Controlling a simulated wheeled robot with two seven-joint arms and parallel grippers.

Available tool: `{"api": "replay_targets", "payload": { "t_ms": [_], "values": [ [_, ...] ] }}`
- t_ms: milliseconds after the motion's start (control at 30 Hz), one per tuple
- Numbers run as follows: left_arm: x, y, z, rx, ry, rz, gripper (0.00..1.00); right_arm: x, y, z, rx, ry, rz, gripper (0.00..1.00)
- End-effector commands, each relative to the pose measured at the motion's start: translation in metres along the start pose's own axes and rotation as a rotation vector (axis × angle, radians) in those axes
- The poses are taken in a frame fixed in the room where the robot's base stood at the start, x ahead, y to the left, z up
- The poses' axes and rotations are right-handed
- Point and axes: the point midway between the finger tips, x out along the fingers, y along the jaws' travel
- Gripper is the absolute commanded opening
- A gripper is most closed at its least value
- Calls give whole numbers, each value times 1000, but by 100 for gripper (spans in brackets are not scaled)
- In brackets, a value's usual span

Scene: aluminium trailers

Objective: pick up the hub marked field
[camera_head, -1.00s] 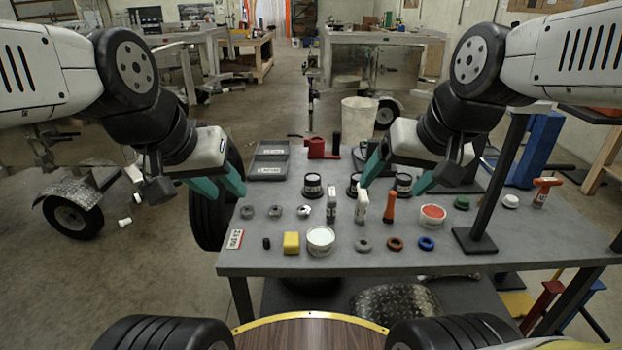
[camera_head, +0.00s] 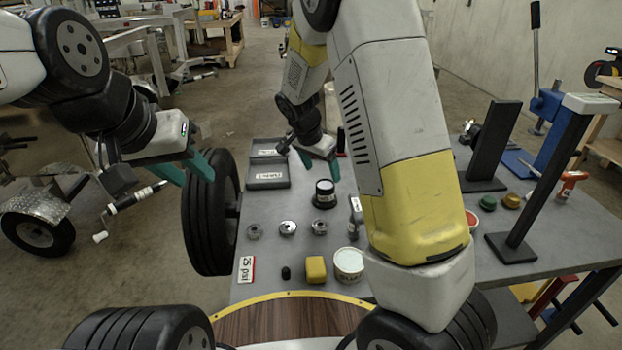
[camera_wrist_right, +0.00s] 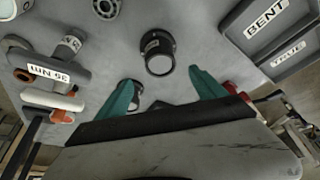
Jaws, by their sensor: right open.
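A black hub (camera_head: 325,193) with a pale label band stands on the grey table in the head view. It also shows in the right wrist view (camera_wrist_right: 158,62), beyond my fingertips; its label is too small to read. A second dark hub (camera_wrist_right: 133,88) is partly hidden by a finger in the wrist view. My right gripper (camera_head: 320,165) is open and empty, with teal fingers pointing down just behind the first hub; it also shows in the wrist view (camera_wrist_right: 165,88). My left gripper (camera_head: 186,170) is open and empty, left of the table. My right arm hides other table items.
Two grey trays, labelled BENT (camera_wrist_right: 262,20) and TRUE (camera_wrist_right: 292,50), lie at the table's back left. Metal rings (camera_head: 288,228), a yellow block (camera_head: 316,270) and a white tub (camera_head: 348,264) lie nearer. Black posts (camera_head: 540,185) stand on the right.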

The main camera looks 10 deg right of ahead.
Motion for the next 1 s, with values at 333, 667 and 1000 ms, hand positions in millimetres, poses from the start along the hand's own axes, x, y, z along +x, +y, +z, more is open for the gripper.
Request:
{"api": "replay_targets", "payload": {
  "t_ms": [333, 667, 1000],
  "values": [
    [0, 0, 0, 0, 0, 0, 36, 38, 0, 2, 3, 3, 6, 80],
    [0, 0, 0, 0, 0, 0, 36, 78, -1, 5, 3, 3, 4, 80],
    [0, 0, 0, 0, 0, 0, 36, 79, -1, 5, 3, 3, 3, 62]
  ]
}}
